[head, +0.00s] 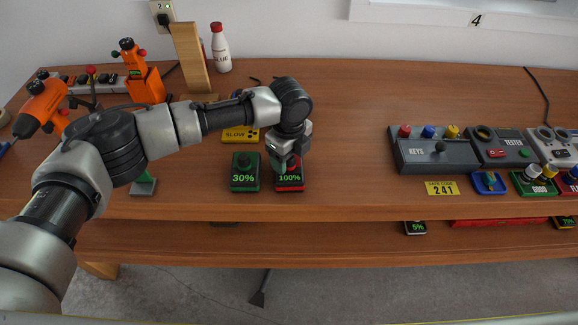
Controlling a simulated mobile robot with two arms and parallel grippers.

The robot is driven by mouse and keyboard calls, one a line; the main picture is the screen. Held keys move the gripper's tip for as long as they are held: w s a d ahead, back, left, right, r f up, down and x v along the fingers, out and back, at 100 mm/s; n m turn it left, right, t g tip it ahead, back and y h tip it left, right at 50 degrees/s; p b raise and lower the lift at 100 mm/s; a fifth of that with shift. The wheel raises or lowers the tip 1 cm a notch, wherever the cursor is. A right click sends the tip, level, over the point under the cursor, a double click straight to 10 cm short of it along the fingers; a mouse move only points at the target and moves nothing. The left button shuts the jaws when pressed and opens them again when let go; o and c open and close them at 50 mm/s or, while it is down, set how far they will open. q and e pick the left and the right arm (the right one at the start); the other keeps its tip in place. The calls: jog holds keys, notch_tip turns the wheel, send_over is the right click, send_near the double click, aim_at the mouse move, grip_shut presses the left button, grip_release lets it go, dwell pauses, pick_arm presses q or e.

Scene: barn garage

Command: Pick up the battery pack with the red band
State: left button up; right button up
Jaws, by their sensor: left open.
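The battery pack with the red band (290,183) stands on the bench's middle front and reads "100%". My left arm reaches in from the left, and my left gripper (286,164) points down over this pack. The jaws are open at the top of the pack and hide part of it. I cannot tell whether the fingers touch it. A green-banded battery pack (245,180) reading "30%" stands just to the left. My right gripper is not in view.
A yellow "SLOW" item (240,134) sits behind, partly hidden by my arm. An orange drill (44,102) and an orange charger (145,85) are left. A keys box (435,156) and a tester (500,150) are right. The lower shelf holds a "5%" pack (415,228).

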pick_arm(q)
jog(key=shift+f, duration=0.35)
grip_shut()
jog(key=shift+r, duration=0.1)
jog(key=shift+r, duration=0.1)
